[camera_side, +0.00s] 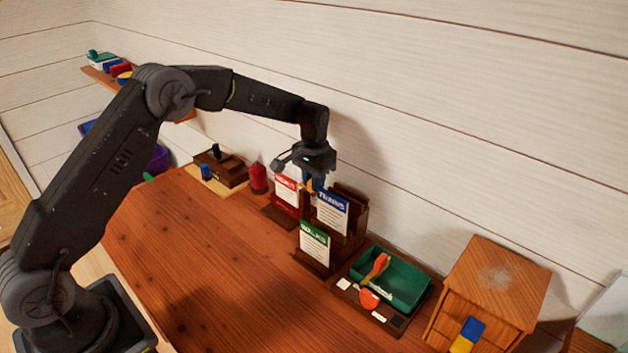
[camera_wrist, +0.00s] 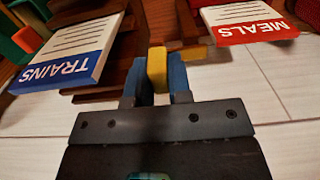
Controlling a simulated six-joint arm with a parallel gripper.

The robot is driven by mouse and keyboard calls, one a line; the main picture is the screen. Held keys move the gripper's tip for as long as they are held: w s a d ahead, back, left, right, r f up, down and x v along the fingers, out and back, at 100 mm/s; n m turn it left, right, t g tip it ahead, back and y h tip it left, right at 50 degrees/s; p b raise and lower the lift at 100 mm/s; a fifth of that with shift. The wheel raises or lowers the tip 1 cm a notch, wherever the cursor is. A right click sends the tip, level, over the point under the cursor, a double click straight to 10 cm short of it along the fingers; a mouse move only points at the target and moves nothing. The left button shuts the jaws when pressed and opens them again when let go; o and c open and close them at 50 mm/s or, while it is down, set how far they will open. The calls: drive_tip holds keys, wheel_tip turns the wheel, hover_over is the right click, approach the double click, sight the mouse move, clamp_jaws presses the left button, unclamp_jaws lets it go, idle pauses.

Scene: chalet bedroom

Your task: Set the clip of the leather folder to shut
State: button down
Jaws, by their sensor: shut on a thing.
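My gripper (camera_side: 308,181) points down at the letter rack, between the MEALS card and the TRAINS card. In the wrist view its two blue fingertips (camera_wrist: 157,78) are shut on a yellow piece (camera_wrist: 157,62). A leather folder cannot be made out clearly. Dark brown upright parts (camera_wrist: 115,50) stand behind the fingers, and the gripper hides where the yellow piece joins them.
The TRAINS card (camera_side: 332,212), red MEALS card (camera_side: 286,190) and green-headed card (camera_side: 314,243) stand close around my gripper. A green tray (camera_side: 398,280) and wooden drawer box (camera_side: 492,285) stand to the right. A red cylinder (camera_side: 258,178) stands left. The left tabletop (camera_side: 190,255) is clear.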

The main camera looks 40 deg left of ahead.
sight(302, 183)
drive_tip(key=shift+a, duration=2.1)
drive_tip(key=c, duration=1.4)
unclamp_jaws()
drive_tip(key=shift+o, duration=0.4)
wheel_tip(302, 183, up, 14)
